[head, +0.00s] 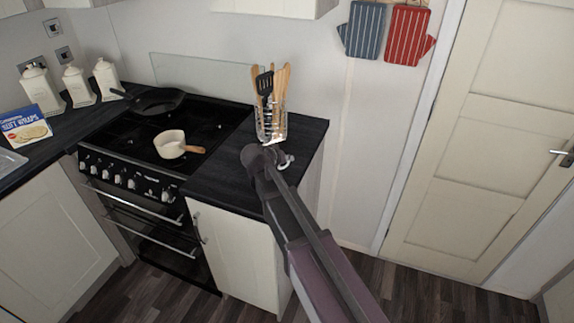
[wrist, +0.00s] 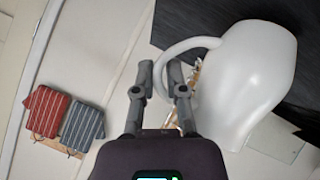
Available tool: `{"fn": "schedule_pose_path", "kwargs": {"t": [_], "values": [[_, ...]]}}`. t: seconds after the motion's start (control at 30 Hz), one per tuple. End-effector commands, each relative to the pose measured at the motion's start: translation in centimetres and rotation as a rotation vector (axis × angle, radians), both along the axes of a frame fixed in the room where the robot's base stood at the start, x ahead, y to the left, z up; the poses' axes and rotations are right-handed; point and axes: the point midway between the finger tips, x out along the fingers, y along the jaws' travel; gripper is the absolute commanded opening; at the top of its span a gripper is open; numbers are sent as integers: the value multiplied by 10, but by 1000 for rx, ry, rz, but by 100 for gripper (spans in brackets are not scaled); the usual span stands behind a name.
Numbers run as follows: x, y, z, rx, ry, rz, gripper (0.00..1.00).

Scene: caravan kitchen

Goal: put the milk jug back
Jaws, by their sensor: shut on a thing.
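The white milk jug (wrist: 250,85) fills the right of the wrist view. Its curved handle (wrist: 183,47) reaches between my gripper's fingertips (wrist: 160,75). My gripper is shut on the handle. In the head view my gripper (head: 272,150) is over the right part of the dark worktop (head: 222,165), in front of the utensil holder. My arm hides most of the jug there; only small white parts of the jug (head: 287,161) show. I cannot tell whether its base touches the worktop.
A clear holder with utensils (head: 271,108) stands just behind my gripper. The hob (head: 137,125) to the left carries a cream saucepan (head: 172,145) and a black frying pan (head: 157,102). Canisters (head: 75,84) stand further left. The worktop between hob and gripper is clear.

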Motion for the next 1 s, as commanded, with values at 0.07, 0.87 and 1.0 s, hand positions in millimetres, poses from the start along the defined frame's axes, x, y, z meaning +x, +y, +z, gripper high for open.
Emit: {"fn": "schedule_pose_path", "kwargs": {"t": [0.07,0.87,1.0], "values": [[0,0,-4,0,-1,0,0],[0,0,-6,0,0,0,51],[0,0,-6,0,0,0,51]]}}
